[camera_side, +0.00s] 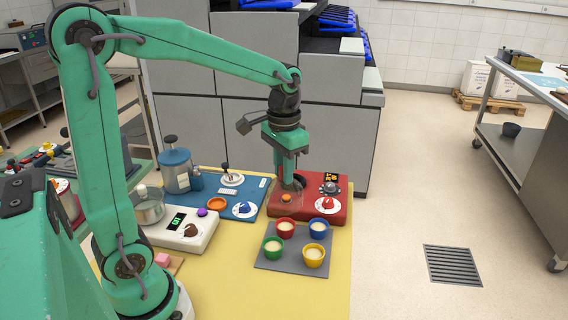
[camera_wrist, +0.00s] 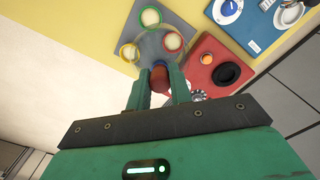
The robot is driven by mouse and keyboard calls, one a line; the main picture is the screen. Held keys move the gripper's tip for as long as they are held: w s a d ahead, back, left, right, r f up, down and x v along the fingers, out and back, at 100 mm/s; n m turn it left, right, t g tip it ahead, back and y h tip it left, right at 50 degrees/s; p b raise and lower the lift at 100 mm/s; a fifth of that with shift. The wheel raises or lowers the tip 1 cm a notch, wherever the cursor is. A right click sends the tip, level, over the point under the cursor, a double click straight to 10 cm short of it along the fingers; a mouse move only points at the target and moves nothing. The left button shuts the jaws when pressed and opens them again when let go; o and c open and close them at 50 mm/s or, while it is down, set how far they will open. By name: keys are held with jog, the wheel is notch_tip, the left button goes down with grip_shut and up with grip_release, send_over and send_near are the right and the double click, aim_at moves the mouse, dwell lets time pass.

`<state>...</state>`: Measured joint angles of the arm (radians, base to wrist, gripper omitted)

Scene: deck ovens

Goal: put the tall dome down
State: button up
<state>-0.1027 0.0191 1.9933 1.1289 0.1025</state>
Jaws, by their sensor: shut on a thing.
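The tall dome looks like a clear, see-through cover (camera_side: 292,186), and only its faint outline shows. My gripper (camera_side: 288,182) points down and is shut on its top over the left part of the red panel (camera_side: 312,214). In the wrist view a reddish knob (camera_wrist: 160,78) sits between my two fingers (camera_wrist: 160,82), with the dome's pale rim (camera_wrist: 138,36) beyond it. An orange round button (camera_side: 286,198) shows on the panel near the dome. I cannot tell whether the dome's rim touches anything.
A grey tray (camera_side: 266,264) with several coloured cups of pale filling lies in front of the panel. A white dial with a red knob (camera_side: 327,204) and a black round part (camera_wrist: 227,73) are on the panel. A blue panel (camera_side: 208,213) and a white scale (camera_side: 172,237) stand to the left.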

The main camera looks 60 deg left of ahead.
jog(key=s+d+f, duration=0.2)
jog(key=s+f, duration=0.1)
jog(key=s, duration=0.5)
jog(key=shift+s, duration=0.35)
jog(key=w+a+f, duration=0.1)
jog(key=a+f, duration=0.6)
jog(key=a, duration=0.4)
jog(key=shift+a, duration=0.25)
jog(key=shift+w, duration=0.1)
jog(key=shift+f, duration=1.95)
jog(key=shift+f, duration=0.15)
jog(key=o, duration=0.9)
